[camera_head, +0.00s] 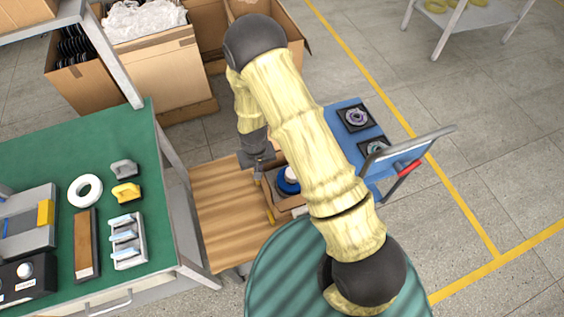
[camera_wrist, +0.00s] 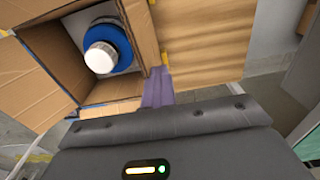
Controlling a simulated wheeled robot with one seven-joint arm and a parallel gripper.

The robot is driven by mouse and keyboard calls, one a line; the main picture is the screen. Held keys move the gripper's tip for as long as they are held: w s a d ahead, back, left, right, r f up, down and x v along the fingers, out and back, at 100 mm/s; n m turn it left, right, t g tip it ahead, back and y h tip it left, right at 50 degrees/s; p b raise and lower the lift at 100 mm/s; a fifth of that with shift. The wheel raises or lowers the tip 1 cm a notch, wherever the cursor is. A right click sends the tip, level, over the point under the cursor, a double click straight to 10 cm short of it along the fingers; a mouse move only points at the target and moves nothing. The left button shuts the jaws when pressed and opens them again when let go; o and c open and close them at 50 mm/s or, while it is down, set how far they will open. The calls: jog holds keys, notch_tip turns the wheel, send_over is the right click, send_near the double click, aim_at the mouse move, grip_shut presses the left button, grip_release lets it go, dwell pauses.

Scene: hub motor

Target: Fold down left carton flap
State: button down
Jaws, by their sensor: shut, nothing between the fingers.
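An open cardboard carton (camera_head: 296,206) stands on the wooden worktop, partly hidden behind my arm. It also shows in the wrist view (camera_wrist: 150,42), where a brown flap (camera_wrist: 38,72) spreads out at the picture's left. Inside the carton sits a blue hub motor with a white cap (camera_wrist: 108,48), seen in the head view too (camera_head: 288,182). My gripper (camera_head: 259,180) is shut and empty, beside the carton's left wall in the head view. In the wrist view its fingers (camera_wrist: 160,72) are close to the carton's edge; I cannot tell whether they touch it.
The wooden worktop (camera_head: 222,215) is bare left of the carton. A green table (camera_head: 50,165) with tools stands further left. A blue cart (camera_head: 345,135) with dark square pads stands at right. Large cardboard boxes (camera_head: 160,70) stand behind.

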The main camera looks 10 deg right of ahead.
jog(key=w+d+f, duration=0.1)
jog(key=d, duration=0.6)
jog(key=shift+w+d, duration=0.35)
dwell(0.5)
jog(key=shift+f, duration=0.2)
jog(key=shift+f+b, duration=1.9)
jog(key=shift+f, duration=0.65)
jog(key=shift+r, duration=0.1)
notch_tip(320, 180, up, 9)
jog(key=p, duration=0.6)
jog(key=shift+p, duration=0.3)
